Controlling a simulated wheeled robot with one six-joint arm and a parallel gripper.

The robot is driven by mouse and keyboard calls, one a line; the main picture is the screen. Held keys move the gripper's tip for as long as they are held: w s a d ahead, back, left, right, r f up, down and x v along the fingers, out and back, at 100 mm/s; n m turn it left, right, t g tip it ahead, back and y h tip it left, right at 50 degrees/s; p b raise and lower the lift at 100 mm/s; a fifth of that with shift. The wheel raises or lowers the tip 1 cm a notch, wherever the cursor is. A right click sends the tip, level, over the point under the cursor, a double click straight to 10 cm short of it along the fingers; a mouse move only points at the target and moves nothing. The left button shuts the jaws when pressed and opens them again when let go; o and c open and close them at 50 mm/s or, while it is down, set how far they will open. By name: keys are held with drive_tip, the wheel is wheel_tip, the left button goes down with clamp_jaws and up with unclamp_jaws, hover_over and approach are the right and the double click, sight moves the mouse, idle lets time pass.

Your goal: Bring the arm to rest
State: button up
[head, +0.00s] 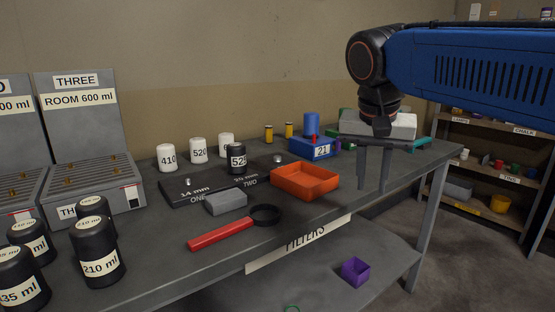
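My blue arm (475,75) reaches in from the upper right. My gripper (374,188) hangs pointing down from its end, over the right part of the grey workbench (330,215). Its two dark fingers are apart with nothing seen between them, so it is open and empty. It is to the right of the orange tray (303,194). I cannot tell how far the fingertips are above the bench top. The gripper and wrist partly hide a white block-like thing (403,123) behind them.
Black 210 ml drums (97,255) are at left. A purple box (355,270) sits below. Shelves (500,150) stand at right.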

drive_tip(key=s+d+f+n, duration=0.2)
drive_tip(key=s+d+f, duration=0.2)
drive_tip(key=s+f, duration=0.4)
drive_tip(key=s+d+f+n+t+y, duration=0.1)
drive_tip(key=s+d+f+n, duration=0.2)
drive_tip(key=f, duration=1.3)
drive_tip(key=s+d, duration=0.2)
drive_tip(key=s, duration=0.3)
drive_tip(key=shift+t+y, duration=0.3)
